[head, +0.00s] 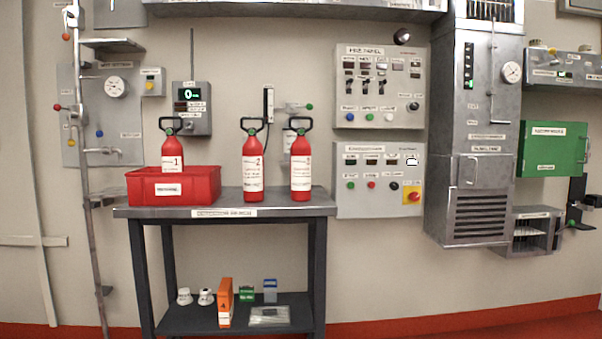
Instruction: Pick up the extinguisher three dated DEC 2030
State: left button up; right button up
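Three red extinguishers with black handles show in the head view on a grey metal bench. Extinguisher three (300,167) stands upright at the right end of the bench top, with a white label whose date is too small to read. Extinguisher two (252,168) stands upright just left of it, with a gap between them. Extinguisher one (171,152) is at the left, its lower part hidden by a red bin (205,186). Neither of my grippers is in the frame.
The bench (265,198) has a lower shelf holding an orange box (225,302) and several small items. Control panels (379,87) hang on the wall to the right, beside a tall grey cabinet (483,130). A vertical pipe (87,180) runs left of the bench.

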aim_at(300, 156)
jog(key=u, duration=0.65)
jog(key=i, duration=0.9)
jog(key=u, duration=0.45)
jog(key=i, duration=1)
jog(key=z, duration=0.55)
